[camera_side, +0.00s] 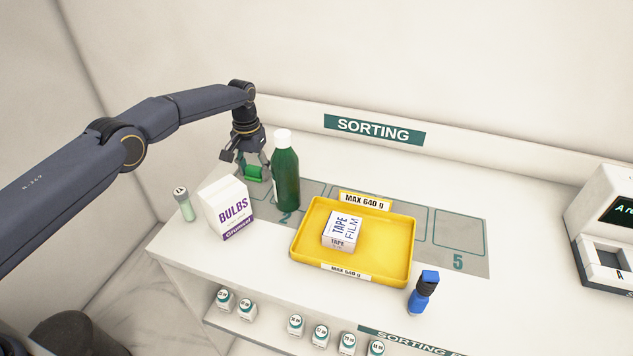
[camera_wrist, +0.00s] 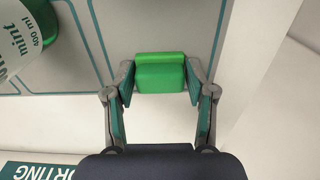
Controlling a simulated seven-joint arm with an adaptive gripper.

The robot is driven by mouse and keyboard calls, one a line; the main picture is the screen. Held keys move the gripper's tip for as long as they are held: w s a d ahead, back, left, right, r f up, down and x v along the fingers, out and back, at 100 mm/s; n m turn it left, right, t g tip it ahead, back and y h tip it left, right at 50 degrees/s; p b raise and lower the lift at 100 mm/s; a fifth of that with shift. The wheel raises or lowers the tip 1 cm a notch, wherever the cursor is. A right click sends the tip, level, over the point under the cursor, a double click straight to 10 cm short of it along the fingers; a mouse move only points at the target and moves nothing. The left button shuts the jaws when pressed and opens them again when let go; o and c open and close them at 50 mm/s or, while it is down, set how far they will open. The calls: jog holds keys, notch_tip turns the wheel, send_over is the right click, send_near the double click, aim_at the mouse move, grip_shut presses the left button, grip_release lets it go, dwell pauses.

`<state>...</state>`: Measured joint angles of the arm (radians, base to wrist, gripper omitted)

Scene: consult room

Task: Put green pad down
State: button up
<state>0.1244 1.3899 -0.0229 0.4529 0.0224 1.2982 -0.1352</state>
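The green pad (camera_wrist: 160,75) is a small bright green block between the fingertips of my gripper (camera_wrist: 160,82) in the wrist view. A finger meets it on its left and right sides, so my gripper is shut on it. In the side view the pad (camera_side: 254,174) shows under my gripper (camera_side: 251,165), low over the far left part of the grey marked mat (camera_side: 472,228), just left of the dark green bottle (camera_side: 285,182). I cannot tell whether its underside touches the mat.
The white BULBS carton (camera_side: 225,208) and a pale green-white tube (camera_side: 184,204) stand at the left. A yellow tray (camera_side: 300,245) holding a TAPE FILM box (camera_side: 342,231) is right of the bottle. A blue bottle (camera_side: 423,293) stands at the front right.

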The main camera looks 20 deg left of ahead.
jog(key=o, duration=0.3)
notch_tip(320, 180, up, 10)
jog(key=shift+a+f, duration=0.1)
jog(key=shift+f, duration=0.15)
notch_tip(320, 180, up, 8)
send_over(253, 167)
jog(key=s+a, duration=0.1)
jog(key=s, duration=0.1)
jog(key=s+a+r+t, duration=0.2)
jog(key=s+a+r, duration=0.1)
jog(key=s+r, duration=0.75)
jog(key=s+a+r+t, duration=0.1)
jog(key=s+r, duration=0.5)
jog(key=s, duration=0.1)
jog(key=s+a+f+t, duration=0.1)
jog(key=s+f, duration=0.2)
jog(key=s, duration=0.8)
jog(key=s+a+f+t, duration=0.1)
jog(key=s+f, duration=0.2)
jog(key=s, duration=0.7)
jog(key=shift+s+a+f+t, duration=0.15)
jog(key=shift+s+a+t, duration=0.15)
jog(key=shift+s+a, duration=0.05)
